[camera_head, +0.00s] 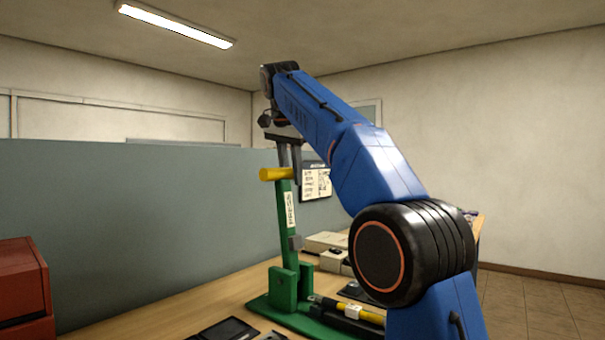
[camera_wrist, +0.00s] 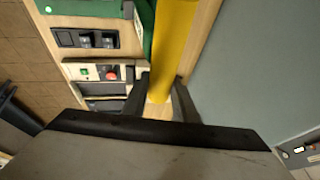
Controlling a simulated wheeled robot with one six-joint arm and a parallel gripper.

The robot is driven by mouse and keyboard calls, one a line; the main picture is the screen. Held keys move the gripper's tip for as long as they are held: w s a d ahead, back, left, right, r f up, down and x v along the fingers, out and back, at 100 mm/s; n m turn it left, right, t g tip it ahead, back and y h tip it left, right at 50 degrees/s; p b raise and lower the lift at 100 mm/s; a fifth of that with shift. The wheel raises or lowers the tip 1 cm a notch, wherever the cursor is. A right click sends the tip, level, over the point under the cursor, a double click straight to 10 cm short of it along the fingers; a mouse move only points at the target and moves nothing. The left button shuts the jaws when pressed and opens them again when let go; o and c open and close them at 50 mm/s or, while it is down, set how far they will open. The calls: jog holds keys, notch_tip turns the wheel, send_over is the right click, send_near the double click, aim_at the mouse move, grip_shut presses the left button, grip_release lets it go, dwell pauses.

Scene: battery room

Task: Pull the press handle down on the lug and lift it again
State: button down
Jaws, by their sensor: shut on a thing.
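The green press (camera_head: 290,218) stands on the wooden bench with its lever upright. Its yellow handle (camera_head: 275,174) sticks out sideways at the lever's top. My gripper (camera_head: 290,170) reaches down from above and is shut on the yellow handle. In the wrist view the yellow handle (camera_wrist: 174,45) runs between the two dark fingers (camera_wrist: 163,95). A yellow and black tool or cable piece (camera_head: 350,311) lies at the green base. I cannot make out the lug clearly.
A red cabinet (camera_head: 25,290) stands at the left. A grey-green partition (camera_head: 130,230) runs behind the bench (camera_head: 190,300). Pale boxes (camera_head: 327,242) sit behind the press. A dark tablet-like thing (camera_head: 228,330) lies at the front edge. The wrist view shows a panel with switches (camera_wrist: 98,39).

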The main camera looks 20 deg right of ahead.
jog(key=shift+w+a, duration=0.45)
jog(key=shift+w, duration=0.45)
jog(key=c, duration=1.4)
grip_release()
jog(key=shift+w+a+f, duration=0.1)
jog(key=shift+w, duration=0.1)
jog(key=shift+s, duration=0.1)
jog(key=shift+v, duration=1.6)
jog(key=s+a, duration=0.5)
jog(key=s, duration=0.5)
jog(key=shift+s+a, duration=0.25)
jog(key=shift+a, duration=0.15)
jog(key=shift+f, duration=0.1)
